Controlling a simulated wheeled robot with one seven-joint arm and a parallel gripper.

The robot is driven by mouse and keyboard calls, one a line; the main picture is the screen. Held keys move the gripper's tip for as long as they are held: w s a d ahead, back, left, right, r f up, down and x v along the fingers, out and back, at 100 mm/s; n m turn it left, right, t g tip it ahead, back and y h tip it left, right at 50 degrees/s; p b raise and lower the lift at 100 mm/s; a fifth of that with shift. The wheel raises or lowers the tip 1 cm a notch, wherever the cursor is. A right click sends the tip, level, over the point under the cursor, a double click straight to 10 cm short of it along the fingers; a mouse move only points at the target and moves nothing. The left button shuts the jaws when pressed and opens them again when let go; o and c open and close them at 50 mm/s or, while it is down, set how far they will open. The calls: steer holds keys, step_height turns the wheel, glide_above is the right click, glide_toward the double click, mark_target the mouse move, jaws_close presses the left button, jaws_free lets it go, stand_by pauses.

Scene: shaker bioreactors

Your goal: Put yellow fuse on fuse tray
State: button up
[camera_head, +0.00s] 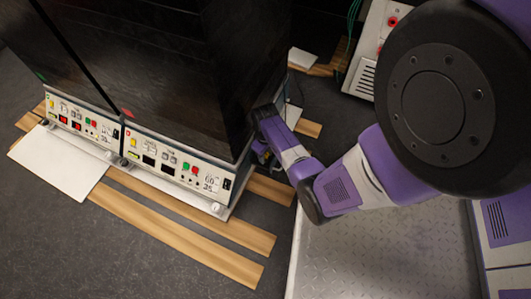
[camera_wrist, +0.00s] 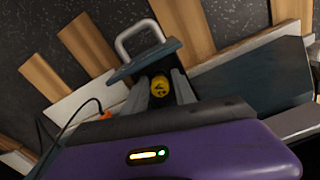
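In the wrist view, a yellow, round-ended fuse (camera_wrist: 159,86) shows between the two grey fingers of my gripper (camera_wrist: 161,92). The fingers stand one on each side of it, with dark space around it. I cannot tell whether they touch it. Just beyond is a grey-blue plate (camera_wrist: 128,68) with a pale loop handle (camera_wrist: 140,36), which looks like the fuse tray. In the head view, my gripper reaches behind the right-hand dark cabinet and its fingers are hidden. The fuse and tray are not visible there.
Two dark cabinets (camera_head: 190,60) with white control panels (camera_head: 180,165) stand on wooden slats (camera_head: 180,238). A black cable with an orange end (camera_wrist: 107,115) lies left of my gripper in the wrist view. A white instrument box (camera_head: 375,40) stands at the upper right.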

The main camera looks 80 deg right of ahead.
steer(key=shift+f, duration=0.3)
jaws_close()
steer(key=shift+r, duration=0.2)
steer(key=shift+w+r+p, duration=0.1)
steer(key=shift+r+p, duration=0.25)
steer(key=shift+p, duration=0.2)
steer(key=shift+r+p, duration=0.85)
steer(key=shift+p, duration=0.3)
steer(key=shift+r+p, duration=1.45)
steer(key=shift+p, duration=0.05)
